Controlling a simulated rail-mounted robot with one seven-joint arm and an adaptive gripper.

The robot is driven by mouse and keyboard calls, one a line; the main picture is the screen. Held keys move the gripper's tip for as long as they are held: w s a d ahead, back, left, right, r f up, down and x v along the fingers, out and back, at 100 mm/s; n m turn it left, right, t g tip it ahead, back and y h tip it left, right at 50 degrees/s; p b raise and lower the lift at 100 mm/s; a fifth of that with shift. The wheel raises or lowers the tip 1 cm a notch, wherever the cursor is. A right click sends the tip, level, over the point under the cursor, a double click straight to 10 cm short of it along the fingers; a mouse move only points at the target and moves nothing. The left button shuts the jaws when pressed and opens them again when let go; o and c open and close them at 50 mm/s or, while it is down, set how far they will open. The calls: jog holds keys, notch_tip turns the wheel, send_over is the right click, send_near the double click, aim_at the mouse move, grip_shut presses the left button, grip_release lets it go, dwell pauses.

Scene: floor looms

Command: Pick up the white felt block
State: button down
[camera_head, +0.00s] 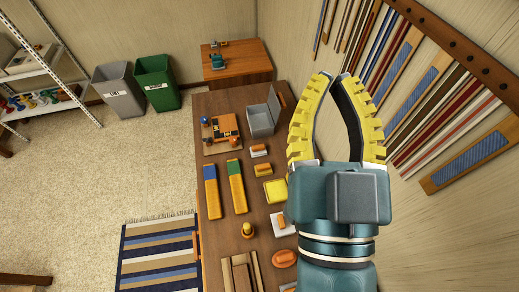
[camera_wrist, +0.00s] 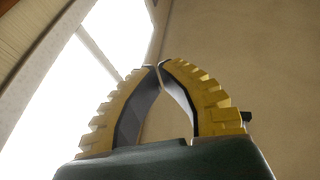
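My gripper (camera_head: 336,77) is raised at the right of the head view, in front of the wall. Its yellow, ridged fingers curve together and their tips nearly meet, with nothing between them. The wrist view shows the same closed fingertips (camera_wrist: 158,67) against a bright window and plain wall. On the wooden table (camera_head: 222,232) below and left of my gripper lies a white flat piece (camera_head: 284,229) with an orange part against it. A smaller white-and-orange piece (camera_head: 259,151) lies farther back. I cannot tell which of them is the white felt block. My arm may hide part of the table's right side.
The table also holds a grey open box (camera_head: 262,121), a yellow block (camera_head: 276,190), blue-and-orange (camera_head: 212,191) and green-and-orange (camera_head: 236,187) strips, and an orange oval piece (camera_head: 285,258). Grey (camera_head: 118,90) and green (camera_head: 157,82) bins stand behind left. Woven strips hang on the right wall.

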grip_release()
dwell(0.4)
